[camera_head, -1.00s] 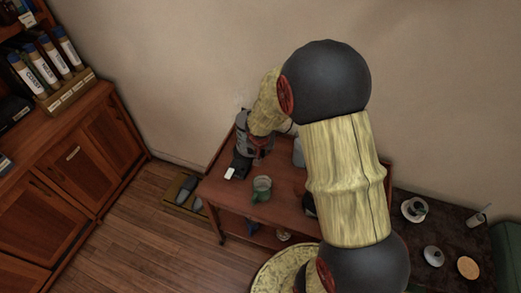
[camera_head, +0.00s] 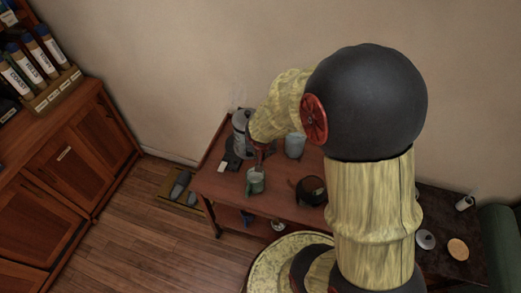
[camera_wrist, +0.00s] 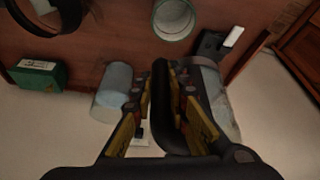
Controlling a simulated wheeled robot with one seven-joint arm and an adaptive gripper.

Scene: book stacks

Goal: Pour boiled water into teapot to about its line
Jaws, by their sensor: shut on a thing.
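A grey metal kettle (camera_head: 239,134) stands at the back left of the wooden cart, with faint steam above it. It also shows in the wrist view (camera_wrist: 217,98). My gripper (camera_head: 258,154) is at the kettle's right side. In the wrist view, my gripper's yellow-padded fingers (camera_wrist: 160,105) are shut on the black kettle handle. A black base (camera_wrist: 210,44) with a white tag lies beside the kettle; I cannot tell whether the kettle touches it. A dark round vessel (camera_head: 310,190) at the cart's front right may be the teapot; its line is not visible.
A pale cylinder (camera_head: 295,145) and a green box (camera_wrist: 40,75) are nearby. A side table at right holds a white item (camera_head: 425,239) and a round coaster (camera_head: 458,249). Slippers (camera_head: 180,187) lie on the floor at left.

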